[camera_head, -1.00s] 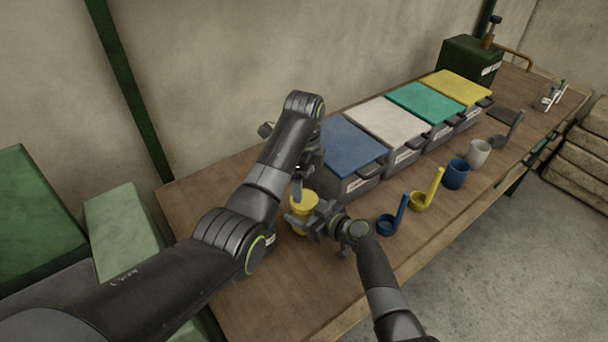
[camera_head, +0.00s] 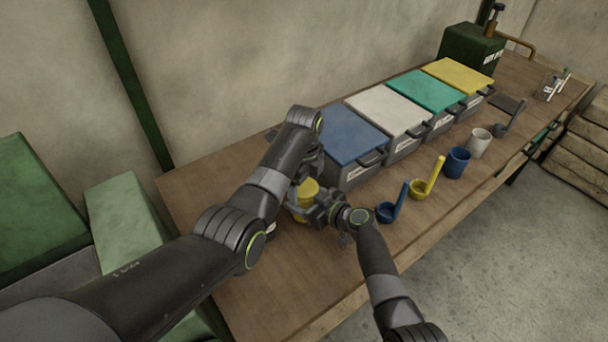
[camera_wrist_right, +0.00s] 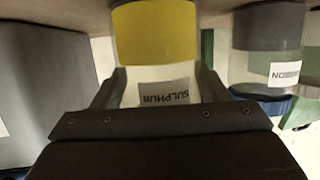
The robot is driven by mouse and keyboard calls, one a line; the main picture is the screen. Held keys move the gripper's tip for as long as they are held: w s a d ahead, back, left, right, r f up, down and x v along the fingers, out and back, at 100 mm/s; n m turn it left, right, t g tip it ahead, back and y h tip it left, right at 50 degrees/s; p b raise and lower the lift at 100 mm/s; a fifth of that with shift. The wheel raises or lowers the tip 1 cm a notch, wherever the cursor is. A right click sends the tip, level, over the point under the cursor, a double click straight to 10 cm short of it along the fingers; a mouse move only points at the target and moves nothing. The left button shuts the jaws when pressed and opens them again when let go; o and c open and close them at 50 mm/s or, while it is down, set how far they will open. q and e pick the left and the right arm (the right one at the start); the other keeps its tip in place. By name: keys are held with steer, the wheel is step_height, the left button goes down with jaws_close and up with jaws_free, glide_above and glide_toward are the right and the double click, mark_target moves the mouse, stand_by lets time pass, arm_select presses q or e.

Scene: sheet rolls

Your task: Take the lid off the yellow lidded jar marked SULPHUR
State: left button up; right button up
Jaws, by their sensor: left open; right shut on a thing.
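The yellow lidded jar (camera_head: 308,187) stands upright near the table's left end. Its yellow lid shows in the head view, partly covered by my left arm. My right gripper (camera_head: 318,212) is shut around the jar's body from the right. The right wrist view, upside down, shows the SULPHUR label (camera_wrist_right: 164,92) and yellow contents (camera_wrist_right: 155,32) between the fingers; the lid is hidden there. My left gripper (camera_head: 301,180) is open at the lid from above; its fingertips are mostly hidden, so I cannot tell whether they touch it.
A jar with grey contents (camera_wrist_right: 262,28) and a blue lid is nearby in the wrist view. The blue-lidded bin (camera_head: 350,138) stands close behind the jar. A blue scoop (camera_head: 392,208) and yellow scoop (camera_head: 425,185) lie to the right. The table's front left (camera_head: 270,295) is clear.

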arm_select(q)
steer(key=c, duration=1)
steer(key=n, duration=0.6)
steer(key=shift+n, duration=0.4)
steer(key=o, duration=1.1)
